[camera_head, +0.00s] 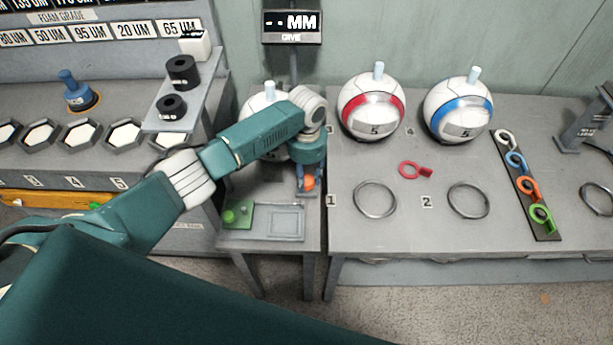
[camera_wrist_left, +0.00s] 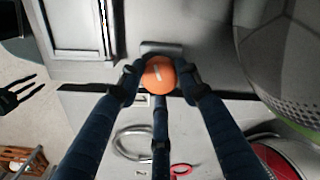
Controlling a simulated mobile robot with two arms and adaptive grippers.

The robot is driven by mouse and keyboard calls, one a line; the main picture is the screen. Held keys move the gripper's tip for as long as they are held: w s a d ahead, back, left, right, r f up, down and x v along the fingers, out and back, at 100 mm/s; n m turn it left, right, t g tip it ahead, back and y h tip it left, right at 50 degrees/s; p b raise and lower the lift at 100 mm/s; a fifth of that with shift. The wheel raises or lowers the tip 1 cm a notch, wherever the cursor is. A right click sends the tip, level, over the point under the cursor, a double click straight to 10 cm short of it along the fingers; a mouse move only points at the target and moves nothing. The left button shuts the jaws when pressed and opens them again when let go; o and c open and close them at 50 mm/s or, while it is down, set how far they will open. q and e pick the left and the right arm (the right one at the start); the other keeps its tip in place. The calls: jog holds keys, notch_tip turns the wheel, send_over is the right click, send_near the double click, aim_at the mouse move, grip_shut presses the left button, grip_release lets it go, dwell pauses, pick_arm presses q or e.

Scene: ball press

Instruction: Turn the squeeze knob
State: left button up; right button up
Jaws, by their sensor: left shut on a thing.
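The squeeze knob is an orange round knob (camera_wrist_left: 158,74) with a light line on its face. It sits between the fingertips of my left gripper (camera_wrist_left: 158,85) in the wrist view. The fingers are shut on it from both sides. In the head view the orange knob (camera_head: 309,183) shows just below my left gripper (camera_head: 308,178), at the right side of the small bench. My left arm hides part of the white ball behind it.
A white ball with a red band (camera_head: 372,107) and one with a blue band (camera_head: 457,110) stand on the right bench. Metal rings (camera_head: 375,199) and a red clip (camera_head: 415,170) lie in front. A green button (camera_head: 229,216) is left of the knob.

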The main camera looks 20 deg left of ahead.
aim_at(307, 179)
pick_arm(q)
jog(key=shift+w+r, duration=0.1)
jog(key=o, duration=1.2)
jog(key=shift+c, duration=0.2)
notch_tip(307, 179, up, 12)
